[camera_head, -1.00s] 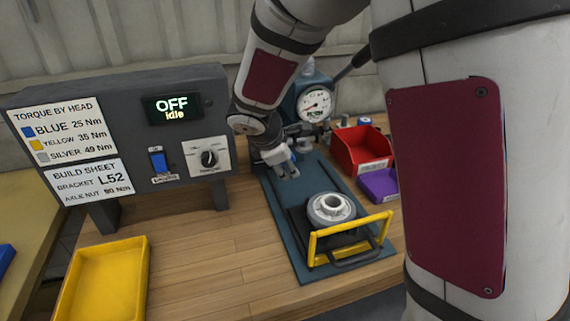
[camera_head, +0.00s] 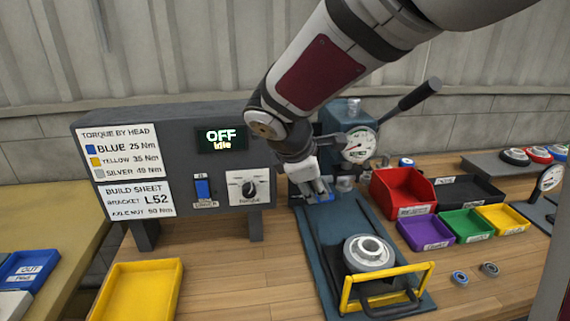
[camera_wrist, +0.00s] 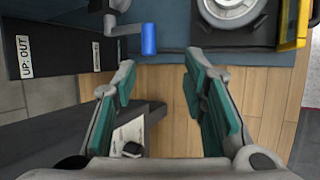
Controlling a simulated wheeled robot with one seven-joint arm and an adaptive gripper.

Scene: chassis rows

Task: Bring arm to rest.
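My arm reaches in from the top right of the head view, and my gripper (camera_head: 322,192) hangs near the back of the blue press base, just right of the control panel. In the wrist view my gripper (camera_wrist: 160,85) shows two green-padded fingers spread apart with nothing between them. Beyond the fingertips are the wooden bench top (camera_wrist: 160,78) and a blue cylindrical handle (camera_wrist: 149,38). The handle stands apart from the fingers in that view.
The panel (camera_head: 180,165) reads OFF, idle. A gauged press (camera_head: 358,145) with a long lever, a blue base plate (camera_head: 325,235) bearing a grey round part (camera_head: 368,252), and a yellow-handled frame (camera_head: 390,275) stand nearby. Coloured bins (camera_head: 400,192) are right, a yellow tray (camera_head: 140,290) left.

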